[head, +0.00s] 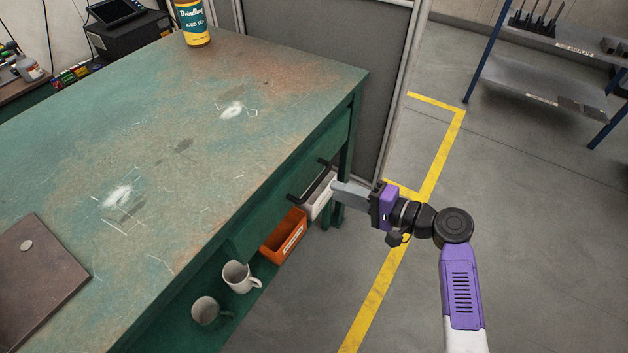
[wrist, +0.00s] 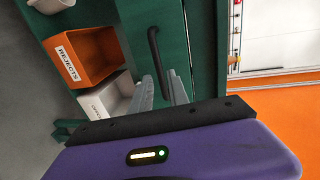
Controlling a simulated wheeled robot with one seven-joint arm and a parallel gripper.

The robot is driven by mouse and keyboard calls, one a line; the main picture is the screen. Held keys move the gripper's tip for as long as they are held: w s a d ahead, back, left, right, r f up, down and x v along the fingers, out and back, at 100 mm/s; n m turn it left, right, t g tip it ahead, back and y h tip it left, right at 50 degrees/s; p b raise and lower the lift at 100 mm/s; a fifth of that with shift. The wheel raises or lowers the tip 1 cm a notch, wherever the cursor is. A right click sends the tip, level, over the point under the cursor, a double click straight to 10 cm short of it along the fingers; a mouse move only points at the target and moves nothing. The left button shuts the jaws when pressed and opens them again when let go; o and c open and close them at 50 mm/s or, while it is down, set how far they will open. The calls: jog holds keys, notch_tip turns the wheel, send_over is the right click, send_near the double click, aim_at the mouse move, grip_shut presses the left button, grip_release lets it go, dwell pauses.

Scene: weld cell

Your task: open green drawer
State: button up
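The green drawer (head: 268,212) is set under the top of the green workbench (head: 200,150), and its front looks shut. Its dark bar handle (head: 310,184) sticks out from the front and also shows in the wrist view (wrist: 155,50). My gripper (head: 337,190) is at the right end of the bench, close in front of the handle. In the wrist view its two grey fingers (wrist: 163,85) are apart, with the handle's lower part appearing between them. I cannot tell whether they touch it.
On the shelf below the drawer stand an orange bin (head: 284,236) labelled REJECTS, a white bin (head: 321,196) and two mugs (head: 238,277). A bottle (head: 193,22) and a brown plate (head: 38,270) are on the bench top. The floor right of the bench is clear.

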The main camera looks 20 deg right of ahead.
aim_at(315, 183)
jog(key=shift+b+x, duration=0.65)
jog(key=shift+x, duration=3.2)
jog(key=shift+a, duration=0.1)
jog(key=shift+s, duration=0.1)
grip_shut()
jog(key=shift+f, duration=0.1)
